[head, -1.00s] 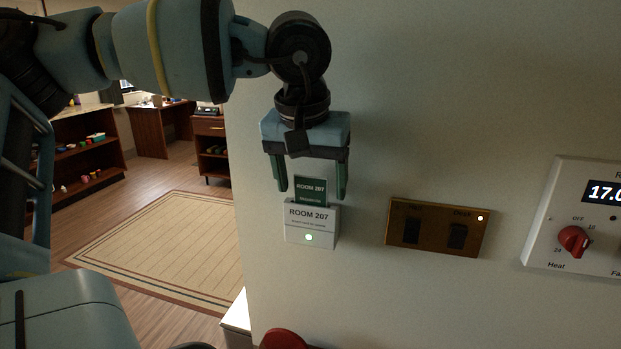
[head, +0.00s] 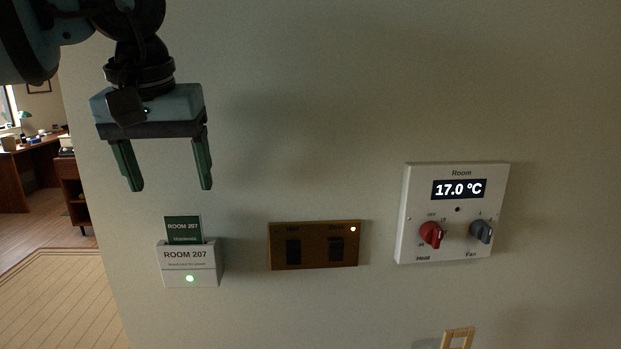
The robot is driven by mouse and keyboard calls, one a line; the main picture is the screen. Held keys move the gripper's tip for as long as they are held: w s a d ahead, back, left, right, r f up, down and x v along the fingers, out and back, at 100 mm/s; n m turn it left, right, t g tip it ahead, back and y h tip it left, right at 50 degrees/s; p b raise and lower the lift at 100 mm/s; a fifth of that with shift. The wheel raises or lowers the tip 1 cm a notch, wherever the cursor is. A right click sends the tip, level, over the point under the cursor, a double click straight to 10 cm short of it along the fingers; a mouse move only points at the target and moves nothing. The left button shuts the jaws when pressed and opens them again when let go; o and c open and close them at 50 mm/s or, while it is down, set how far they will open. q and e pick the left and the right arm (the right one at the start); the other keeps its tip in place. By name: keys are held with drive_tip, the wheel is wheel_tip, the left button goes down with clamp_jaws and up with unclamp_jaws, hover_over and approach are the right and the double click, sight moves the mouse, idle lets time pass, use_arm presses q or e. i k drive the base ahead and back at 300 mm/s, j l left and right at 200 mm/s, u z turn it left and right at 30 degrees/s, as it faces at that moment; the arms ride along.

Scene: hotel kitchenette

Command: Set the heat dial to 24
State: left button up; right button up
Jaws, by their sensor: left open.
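The white thermostat panel (head: 452,205) is on the wall at the right, labelled Room. Its display (head: 459,189) reads 17.0 °C. The red heat dial (head: 431,234) is at its lower left, with OFF and small numbers around it; its exact setting is too small to tell. A grey fan dial (head: 481,232) is beside it. My left gripper (head: 172,188) is open and empty, pointing down, at the upper left, well left of the panel and above the card holder. My right gripper is not in view.
A white card holder (head: 190,267) with a green light holds a green Room 207 card (head: 184,230). A brass switch plate (head: 314,262) with two dark switches and a lit lamp lies between holder and panel. A yellowish frame-like object (head: 457,338) shows at the bottom edge.

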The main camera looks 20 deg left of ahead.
sight(431, 232)
drive_tip(key=k+l, duration=0.75)
drive_tip(key=l, duration=0.25)
